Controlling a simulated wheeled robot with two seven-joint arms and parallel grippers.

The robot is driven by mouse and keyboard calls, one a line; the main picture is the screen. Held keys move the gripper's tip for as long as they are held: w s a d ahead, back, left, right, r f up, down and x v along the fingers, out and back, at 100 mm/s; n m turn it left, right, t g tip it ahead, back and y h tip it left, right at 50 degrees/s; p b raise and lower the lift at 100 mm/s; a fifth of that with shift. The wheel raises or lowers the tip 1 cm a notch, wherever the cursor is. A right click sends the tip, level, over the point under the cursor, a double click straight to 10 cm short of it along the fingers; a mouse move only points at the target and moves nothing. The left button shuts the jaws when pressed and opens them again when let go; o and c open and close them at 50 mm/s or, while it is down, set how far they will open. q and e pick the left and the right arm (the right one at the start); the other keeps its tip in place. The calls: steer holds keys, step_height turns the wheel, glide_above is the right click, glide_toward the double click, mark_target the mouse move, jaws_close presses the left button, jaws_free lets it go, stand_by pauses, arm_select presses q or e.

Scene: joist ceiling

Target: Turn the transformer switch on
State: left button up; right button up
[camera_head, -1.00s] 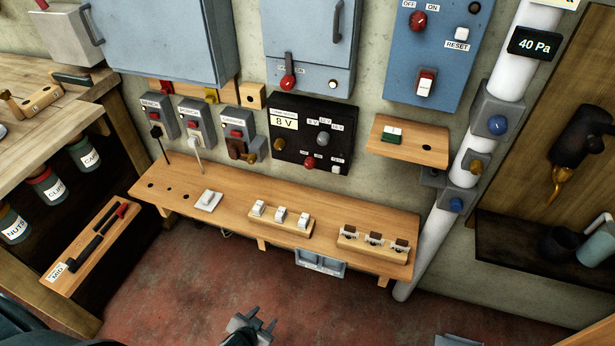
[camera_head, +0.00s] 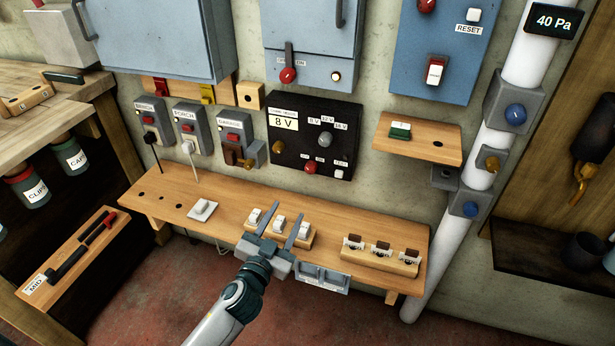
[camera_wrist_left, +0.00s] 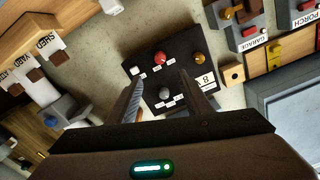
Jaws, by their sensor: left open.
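The transformer (camera_head: 295,142) is a black wall box with an "8 V" display (camera_head: 284,123). It carries a grey knob (camera_head: 325,139), a brass knob (camera_head: 277,147), a red knob (camera_head: 310,168) and a white button (camera_head: 338,173). The small labels by the red knob are too blurred to read. My left gripper (camera_head: 283,214) is open and empty, below the box and in front of the shelf. In the left wrist view the box (camera_wrist_left: 180,76) shows between and beyond the open fingers, its red knob (camera_wrist_left: 160,58) uncovered. My right gripper is not in view.
A wooden shelf (camera_head: 225,217) juts out below, with white rocker switches (camera_head: 279,222) close to my left fingers and brown-topped switches (camera_head: 381,249) at right. Switch boxes with plugs (camera_head: 188,125) hang left of the transformer. A small ledge (camera_head: 425,142) juts out at right.

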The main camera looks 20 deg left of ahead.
mark_target(309, 172)
arm_select(q)
steer(key=w, duration=1.6)
steer(key=shift+d, duration=0.3)
steer(key=shift+w, duration=0.65)
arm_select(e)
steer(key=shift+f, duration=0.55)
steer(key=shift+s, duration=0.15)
arm_select(q)
steer(key=c, duration=1.1)
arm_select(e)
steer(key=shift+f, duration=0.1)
